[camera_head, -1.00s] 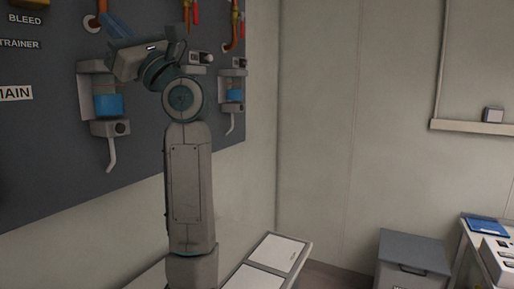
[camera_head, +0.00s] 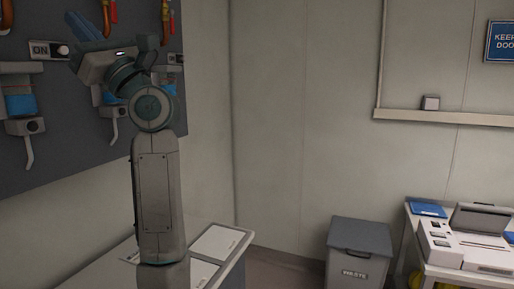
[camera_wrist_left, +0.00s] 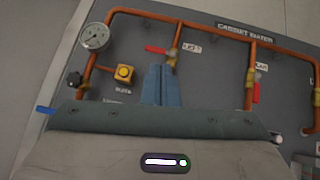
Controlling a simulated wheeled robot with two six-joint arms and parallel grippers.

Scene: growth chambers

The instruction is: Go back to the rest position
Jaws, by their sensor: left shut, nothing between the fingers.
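My left gripper (camera_head: 80,24) is raised at the upper left of the head view, in front of the dark wall panel (camera_head: 75,150). Its blue fingers are together and empty. In the left wrist view the shut left gripper (camera_wrist_left: 161,84) points at the panel's pipework, with nothing held. I cannot tell the exact gap between the fingertips and the pipes. My right gripper is not in view.
The panel carries orange pipes (camera_wrist_left: 210,31), a gauge (camera_wrist_left: 95,37), a yellow button (camera_wrist_left: 124,73) and red valve handles. A grey waste bin (camera_head: 359,252) and a machine (camera_head: 463,240) on a bench stand at right.

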